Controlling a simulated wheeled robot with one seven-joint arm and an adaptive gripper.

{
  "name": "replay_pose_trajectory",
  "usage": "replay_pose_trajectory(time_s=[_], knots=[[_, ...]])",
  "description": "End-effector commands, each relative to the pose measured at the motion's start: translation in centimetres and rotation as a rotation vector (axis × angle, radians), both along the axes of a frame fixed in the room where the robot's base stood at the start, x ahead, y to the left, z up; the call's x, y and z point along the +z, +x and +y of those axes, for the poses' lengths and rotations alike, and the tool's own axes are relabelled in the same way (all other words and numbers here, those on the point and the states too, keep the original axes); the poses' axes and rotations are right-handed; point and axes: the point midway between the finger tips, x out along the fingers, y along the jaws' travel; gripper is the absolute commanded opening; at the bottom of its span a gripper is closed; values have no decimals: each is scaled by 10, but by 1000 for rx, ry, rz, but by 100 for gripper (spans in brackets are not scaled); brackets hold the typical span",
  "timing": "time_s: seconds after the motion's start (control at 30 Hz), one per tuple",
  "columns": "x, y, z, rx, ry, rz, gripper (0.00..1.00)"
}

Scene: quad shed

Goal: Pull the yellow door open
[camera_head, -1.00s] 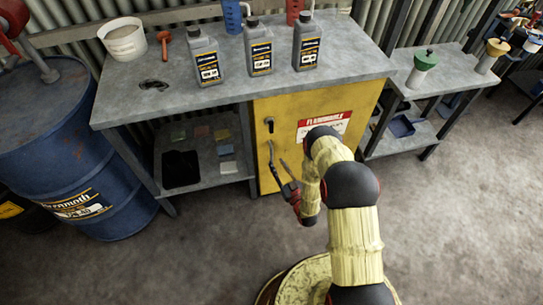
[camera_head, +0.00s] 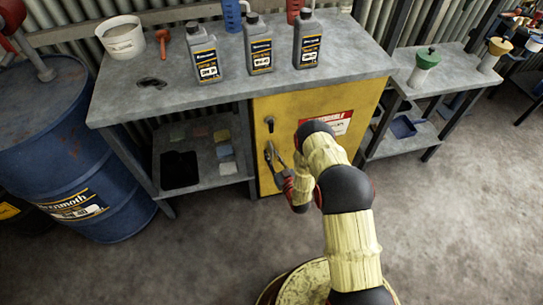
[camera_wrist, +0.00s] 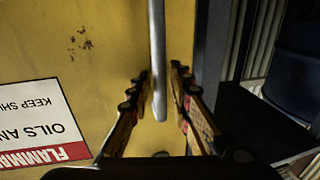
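The yellow door (camera_head: 320,102) is the front of a cabinet under the workbench, with a red and white flammable sign on it. It looks closed. A metal bar handle (camera_wrist: 157,45) stands upright on the door near its left edge in the head view. My gripper (camera_head: 276,157) is at this handle. In the wrist view, my gripper (camera_wrist: 158,75) is open, with one finger on each side of the bar. Small gaps show between the bar and the fingers. In the head view, my gripper partly hides the handle, and my arm covers the door's lower right.
The grey workbench (camera_head: 140,98) carries several oil bottles (camera_head: 259,45) and a white bucket (camera_head: 122,38). An open shelf (camera_head: 205,165) lies left of the door. A blue drum (camera_head: 70,150) stands at far left. The floor before the door is clear apart from my base.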

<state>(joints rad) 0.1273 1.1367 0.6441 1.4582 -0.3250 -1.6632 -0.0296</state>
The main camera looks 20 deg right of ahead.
Motion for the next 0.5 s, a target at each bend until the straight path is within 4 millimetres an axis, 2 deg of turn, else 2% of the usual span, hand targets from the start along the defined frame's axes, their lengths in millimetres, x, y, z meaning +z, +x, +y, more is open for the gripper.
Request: replay_pose_trajectory(time_s=[0.3, 0.5], knots=[[0, 0, 0, 0, 0, 0, 0], [0, 0, 0, 0, 0, 0, 0]])
